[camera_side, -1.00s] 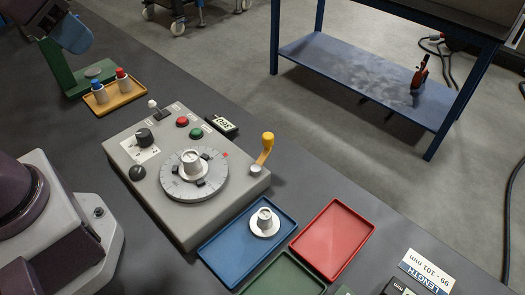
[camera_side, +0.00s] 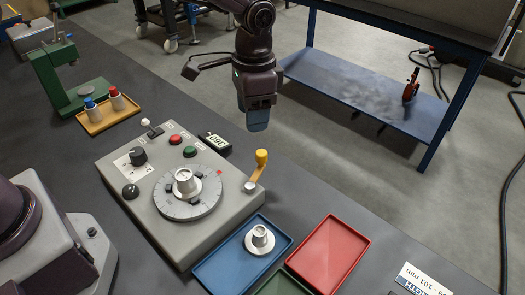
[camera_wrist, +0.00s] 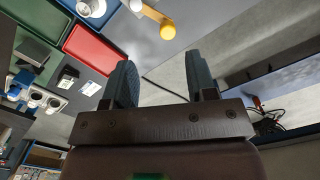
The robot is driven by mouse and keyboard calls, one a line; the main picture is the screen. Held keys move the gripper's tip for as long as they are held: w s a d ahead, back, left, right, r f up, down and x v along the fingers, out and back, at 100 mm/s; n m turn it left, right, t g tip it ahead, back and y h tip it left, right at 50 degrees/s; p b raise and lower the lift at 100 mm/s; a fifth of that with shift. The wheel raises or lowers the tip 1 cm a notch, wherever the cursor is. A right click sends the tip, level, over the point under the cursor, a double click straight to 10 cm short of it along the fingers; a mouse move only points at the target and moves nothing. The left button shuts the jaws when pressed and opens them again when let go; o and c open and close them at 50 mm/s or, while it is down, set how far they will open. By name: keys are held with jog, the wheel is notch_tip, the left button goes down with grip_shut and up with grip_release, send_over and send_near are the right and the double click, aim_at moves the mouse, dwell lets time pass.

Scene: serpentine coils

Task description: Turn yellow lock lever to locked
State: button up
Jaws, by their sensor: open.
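The yellow lock lever (camera_side: 262,157) sits at the right corner of the grey machine box (camera_side: 215,225), its knob upright at the outer end of a tan arm turning on a round pivot. It points away from the box, up and right in the side view. The knob also shows at the top of the wrist view (camera_wrist: 167,32). My gripper (camera_side: 257,124) hangs above and beyond the lever, apart from it, fingers pointing down. In the wrist view its two dark fingers (camera_wrist: 163,78) are spread with nothing between them.
A blue tray (camera_side: 212,272) with a pale coil part, a red tray (camera_side: 328,255) and a green tray (camera_side: 283,284) lie right of the box. A dial (camera_side: 180,208), buttons and a small display (camera_side: 215,143) are close to the lever. Floor lies beyond the table edge.

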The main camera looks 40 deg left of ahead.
aim_at(262, 152)
jog(key=shift+m+t, duration=0.3)
jog(key=shift+m, duration=0.1)
jog(key=f, duration=0.4)
jog(key=w+f, duration=0.1)
jog(key=f, duration=0.3)
jog(key=w+f, duration=0.1)
jog(key=f, duration=0.2)
jog(key=shift+d+f, duration=0.25)
jog(key=shift+f, duration=0.15)
grip_shut()
